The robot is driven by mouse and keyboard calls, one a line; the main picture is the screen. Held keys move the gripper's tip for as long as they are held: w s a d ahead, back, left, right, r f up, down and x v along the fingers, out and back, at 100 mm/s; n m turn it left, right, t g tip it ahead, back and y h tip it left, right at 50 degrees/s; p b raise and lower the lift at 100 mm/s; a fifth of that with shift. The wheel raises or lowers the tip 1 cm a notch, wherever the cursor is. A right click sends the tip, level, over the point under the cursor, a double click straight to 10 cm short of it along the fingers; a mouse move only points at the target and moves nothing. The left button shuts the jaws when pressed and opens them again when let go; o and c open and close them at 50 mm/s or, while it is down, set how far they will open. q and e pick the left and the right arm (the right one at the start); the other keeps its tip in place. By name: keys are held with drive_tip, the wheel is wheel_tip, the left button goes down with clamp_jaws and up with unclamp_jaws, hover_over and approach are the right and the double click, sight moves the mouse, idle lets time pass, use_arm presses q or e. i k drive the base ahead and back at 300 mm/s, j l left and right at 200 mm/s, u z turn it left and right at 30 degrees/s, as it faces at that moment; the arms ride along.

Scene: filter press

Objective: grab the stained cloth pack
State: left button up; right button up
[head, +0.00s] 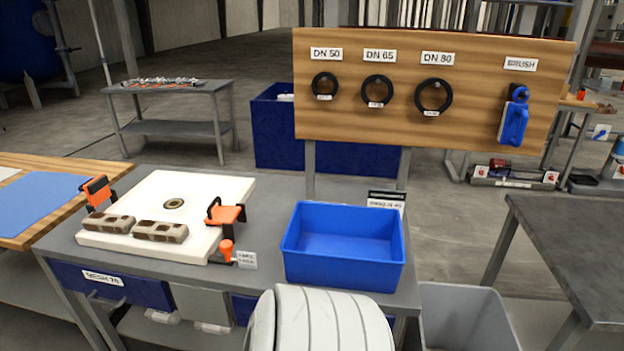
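Two small folded packs with grey-brown mottled patches lie side by side on the front edge of a white plate (205,190): a left pack (108,223) and a right pack (161,231). Both look stained, and I cannot tell which is the stained cloth pack. The plate has a round hole in its middle and lies on a grey table. Neither of my grippers shows in the head view.
Orange-black clamps (226,213) stand at the plate's edges. An empty blue bin (345,245) stands right of the plate. A wooden board (470,60) with rings and a blue brush (513,122) rises behind. A grey bin (462,318) stands on the floor at right.

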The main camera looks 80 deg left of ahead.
sight(99, 221)
drive_tip(key=j+u, duration=0.1)
drive_tip(key=u, duration=3.85)
drive_tip(key=i+j+u, duration=0.75)
drive_tip(key=i+u, duration=0.15)
drive_tip(key=i, duration=0.25)
drive_tip(key=i+j+u, duration=0.1)
drive_tip(key=i+u, duration=0.3)
drive_tip(key=i, duration=0.15)
drive_tip(key=i+j+z, duration=0.1)
drive_tip(key=i+z, duration=0.15)
drive_tip(key=i, duration=0.3)
drive_tip(key=i+j+z, duration=0.15)
drive_tip(key=i+z, duration=0.15)
drive_tip(key=i, duration=0.2)
drive_tip(key=i+j+z, duration=0.25)
drive_tip(key=i, duration=0.25)
drive_tip(key=j, duration=0.1)
